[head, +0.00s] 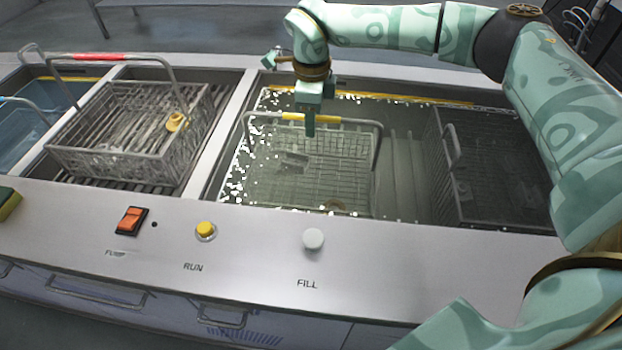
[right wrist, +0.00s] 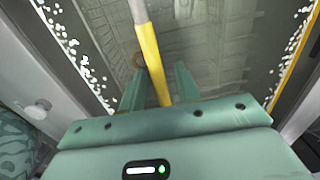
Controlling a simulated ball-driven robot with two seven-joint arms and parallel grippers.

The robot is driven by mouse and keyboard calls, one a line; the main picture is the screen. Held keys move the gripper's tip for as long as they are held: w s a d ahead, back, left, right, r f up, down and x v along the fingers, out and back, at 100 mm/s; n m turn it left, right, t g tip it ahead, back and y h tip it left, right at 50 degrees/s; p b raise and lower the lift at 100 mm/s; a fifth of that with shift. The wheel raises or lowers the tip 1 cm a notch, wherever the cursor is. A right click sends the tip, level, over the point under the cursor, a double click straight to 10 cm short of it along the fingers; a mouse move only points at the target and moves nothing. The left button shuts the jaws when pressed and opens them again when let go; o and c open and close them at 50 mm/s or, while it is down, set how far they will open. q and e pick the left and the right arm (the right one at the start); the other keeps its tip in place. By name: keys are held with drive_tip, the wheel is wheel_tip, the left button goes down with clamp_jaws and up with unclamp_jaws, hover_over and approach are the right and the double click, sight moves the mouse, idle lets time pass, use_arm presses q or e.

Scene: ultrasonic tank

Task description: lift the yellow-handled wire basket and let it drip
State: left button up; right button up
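The wire basket (head: 340,180) with the yellow handle stands low in the middle tank, its mesh seen through liquid. Its handle (head: 268,115) arches above the basket with a yellow grip in the middle; the grip (right wrist: 150,58) also shows in the right wrist view. A grey part and a brownish ring show in the basket area. My right gripper (head: 309,126) is at the yellow grip, pointing down. In the right wrist view its fingers (right wrist: 158,88) are apart, one on each side of the grip, with gaps visible. My left gripper is not in view.
A red-handled basket (head: 130,155) with a yellow piece in it rests over a slatted rack at left. A dark basket (head: 490,165) is at the tank's right. The front panel has an orange switch (head: 131,220), yellow button (head: 205,230) and white button (head: 313,239).

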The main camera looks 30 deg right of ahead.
clamp_jaws()
drive_tip(key=shift+r, duration=0.1)
